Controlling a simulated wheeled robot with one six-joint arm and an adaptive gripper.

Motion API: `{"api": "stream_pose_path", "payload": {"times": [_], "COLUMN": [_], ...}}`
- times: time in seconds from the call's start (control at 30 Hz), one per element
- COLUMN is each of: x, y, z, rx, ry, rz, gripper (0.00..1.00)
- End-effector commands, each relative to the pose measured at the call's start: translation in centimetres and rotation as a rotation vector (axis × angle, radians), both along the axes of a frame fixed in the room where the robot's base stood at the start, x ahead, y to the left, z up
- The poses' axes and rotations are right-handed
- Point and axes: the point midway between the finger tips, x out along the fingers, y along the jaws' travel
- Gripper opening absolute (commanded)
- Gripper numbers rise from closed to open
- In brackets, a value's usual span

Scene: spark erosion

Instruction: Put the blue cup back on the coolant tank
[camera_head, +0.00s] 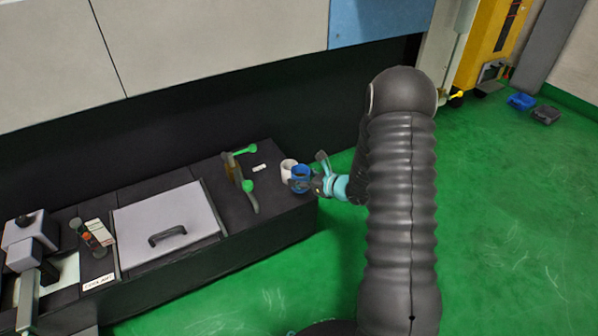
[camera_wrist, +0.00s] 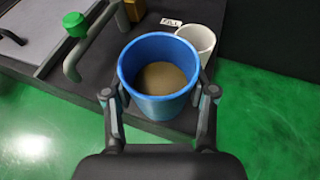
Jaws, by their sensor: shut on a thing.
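The blue cup (camera_wrist: 160,98) is upright between my gripper's fingers (camera_wrist: 161,100) in the wrist view, with brown contents inside. My gripper is shut on it, one finger at each side. In the head view the blue cup (camera_head: 300,173) shows at the right end of the dark coolant tank (camera_head: 285,215), with my gripper (camera_head: 314,181) reaching in from the right. The tank top (camera_wrist: 85,82) lies under or just behind the cup in the wrist view. I cannot tell whether the cup's base touches it.
A white cup (camera_wrist: 197,38) stands right behind the blue cup. A pipe handle with a green knob (camera_head: 247,185) stands to its left. A grey lid with a black handle (camera_head: 165,222) lies further left. Green floor (camera_head: 500,220) is open to the right.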

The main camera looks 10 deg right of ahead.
Motion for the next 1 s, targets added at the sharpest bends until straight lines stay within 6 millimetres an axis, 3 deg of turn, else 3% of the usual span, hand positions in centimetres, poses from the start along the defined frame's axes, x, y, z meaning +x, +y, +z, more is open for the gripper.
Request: {"api": "stream_pose_path", "payload": {"times": [0.13,0.37,1.0], "x": [2.5,3.0,2.9], "y": [-0.4,-0.3,-0.2], "z": [0.9,0.7,-5.0], "rx": [-0.023,-0.027,-0.027], "ry": [-0.001,0.004,0.004], "rz": [0.029,0.037,0.038], "gripper": [0.13,0.13,0.13]}}
